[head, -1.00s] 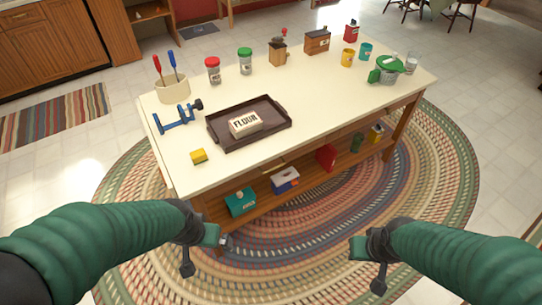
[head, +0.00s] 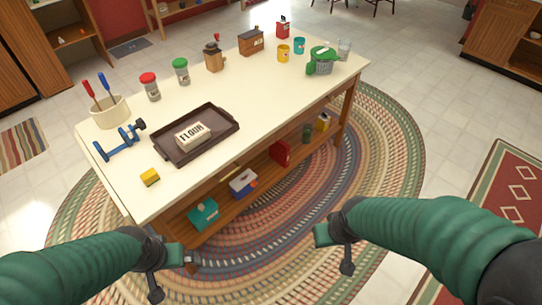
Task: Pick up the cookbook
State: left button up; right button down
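No cookbook can be clearly made out. A red, upright, book-like thing (head: 281,152) stands on the table's lower shelf, but its cover is too small to read. My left gripper (head: 176,268) is in front of the table's near left end, low in the picture, apart from everything. My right gripper (head: 333,250) is over the braided rug, right of the table and apart from the shelf. Nothing shows in either gripper, and their finger opening is unclear.
A teal box (head: 203,215) and a white-blue box (head: 243,183) share the shelf. The braided rug (head: 385,150) is clear.

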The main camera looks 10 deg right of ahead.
aim_at(279, 151)
jog(key=l+u, duration=0.1)
jog(key=u, duration=0.55)
jog(key=i+l+u, duration=0.3)
jog(key=l, duration=0.25)
jog(key=l+u, duration=0.35)
jog(key=l, duration=0.25)
jog(key=l+u, duration=0.3)
jog(key=l, duration=0.3)
jog(key=i+l, duration=0.1)
jog(key=l, duration=1.5)
jog(key=u, duration=0.05)
